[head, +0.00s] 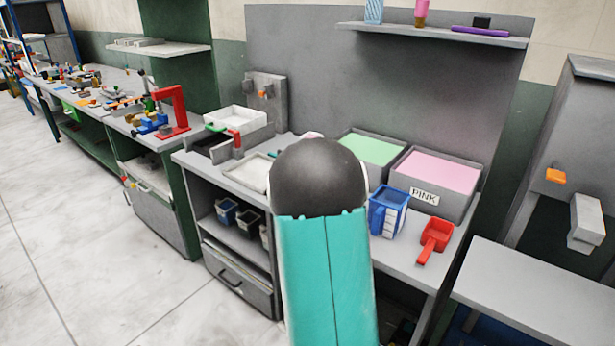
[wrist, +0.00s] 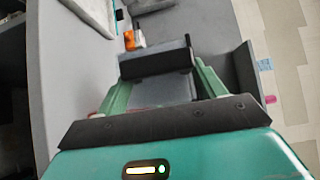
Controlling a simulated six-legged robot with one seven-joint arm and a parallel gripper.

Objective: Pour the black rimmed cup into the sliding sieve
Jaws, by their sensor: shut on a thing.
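My gripper (wrist: 160,84) shows in the wrist view, its green fingers on either side of a grey thing with a thick black edge (wrist: 155,60). This looks like the black rimmed cup, and my gripper is shut on it. Its contents cannot be seen. In the head view my teal arm and its dark round joint hide the gripper and the cup. A white, shallow box in a grey frame (head: 236,118) with a red clamp-like part stands at the bench's back left; it may be the sliding sieve, but I cannot tell for sure.
A white tray (head: 248,171) lies on the bench left of my arm. Right of it stand a green-filled bin (head: 371,147), a bin labelled PINK (head: 436,170), a blue jug (head: 387,212) and a red scoop (head: 434,240). A shelf (head: 440,36) hangs above.

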